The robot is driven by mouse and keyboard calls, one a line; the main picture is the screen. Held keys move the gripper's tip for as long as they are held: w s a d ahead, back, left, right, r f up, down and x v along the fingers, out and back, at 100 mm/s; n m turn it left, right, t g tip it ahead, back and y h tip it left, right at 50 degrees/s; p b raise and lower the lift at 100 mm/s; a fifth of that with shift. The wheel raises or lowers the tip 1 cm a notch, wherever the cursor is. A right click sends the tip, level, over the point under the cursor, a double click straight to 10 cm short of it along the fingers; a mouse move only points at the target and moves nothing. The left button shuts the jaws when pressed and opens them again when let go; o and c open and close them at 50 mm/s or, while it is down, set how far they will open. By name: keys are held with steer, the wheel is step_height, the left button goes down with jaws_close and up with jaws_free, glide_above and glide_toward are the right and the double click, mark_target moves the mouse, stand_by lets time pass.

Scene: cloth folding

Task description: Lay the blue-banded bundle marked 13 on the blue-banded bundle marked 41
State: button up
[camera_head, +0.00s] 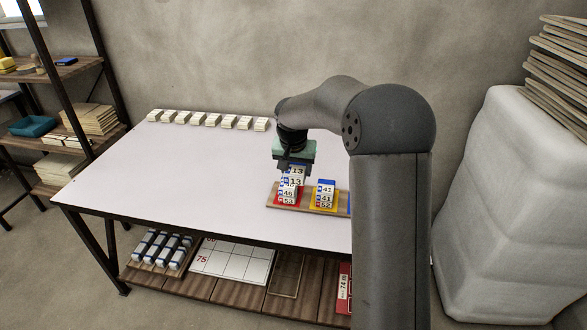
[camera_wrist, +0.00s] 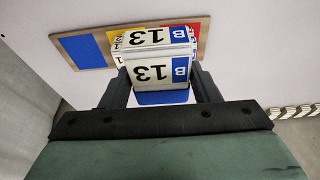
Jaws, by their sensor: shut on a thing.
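The blue-banded bundle marked 13 (camera_head: 297,171) is between the fingers of my gripper (camera_head: 292,166), at the top of the left stack. In the wrist view my gripper's two fingers are shut on the sides of bundle 13 (camera_wrist: 158,72), whose numbered faces show upside down. Bundles marked 46 (camera_head: 287,193) and 53 (camera_head: 288,201) are below it; I cannot tell whether 13 touches the stack. The blue-banded bundle marked 41 (camera_head: 326,190) lies just to the right, on top of another bundle on a yellow patch.
The stacks stand on a wooden board (camera_head: 273,199) with red, yellow and blue patches (camera_wrist: 82,48). A row of pale bundles (camera_head: 212,119) lines the table's back edge. The white table (camera_head: 160,170) is clear to the left. My arm hides the board's right end.

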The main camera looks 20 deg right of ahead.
steer(key=s+d+b, duration=0.2)
steer(key=s+d, duration=0.4)
steer(key=d, duration=0.3)
steer(key=p, duration=0.3)
glide_toward(326, 185)
steer(key=shift+x, duration=0.9)
steer(key=shift+w+d+f, duration=0.3)
steer(key=shift+w+f, duration=0.3)
steer(key=shift+f, duration=1.6)
steer(key=o, duration=1)
